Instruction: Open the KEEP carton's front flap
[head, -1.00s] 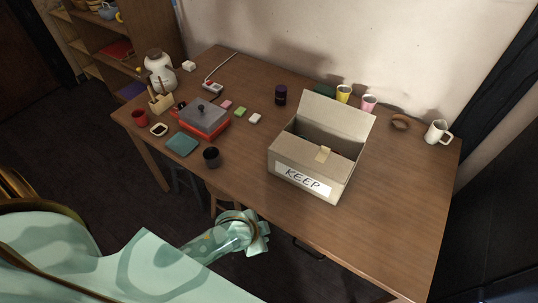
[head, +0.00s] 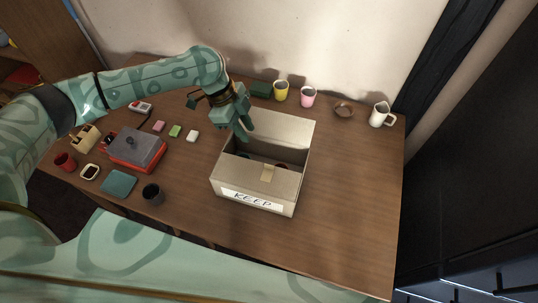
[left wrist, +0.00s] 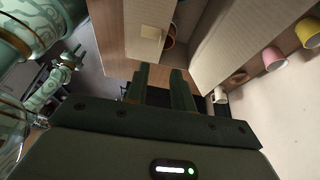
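The KEEP carton (head: 224,184) stands on the table with its label facing me. Its back flap (head: 282,128) stands raised. Its front flap (head: 240,171), with a tan tab (head: 268,173), appears to lie over the front part of the opening. A gap behind it shows dark and brown contents, mostly hidden. My left gripper (head: 243,130) is above the carton's back left corner, empty. In the left wrist view its two fingers (left wrist: 162,85) are apart, with the tab (left wrist: 151,33) beyond them. My right gripper seems to show small at that view's left (left wrist: 72,57); its fingers are unclear.
A yellow cup (head: 281,90), a pink cup (head: 308,97), a brown ring-like thing (head: 344,109) and a white mug (head: 381,115) stand along the back. A red box with a grey lid (head: 136,148) and a dark cup (head: 152,194) stand left. The table right of the carton is clear.

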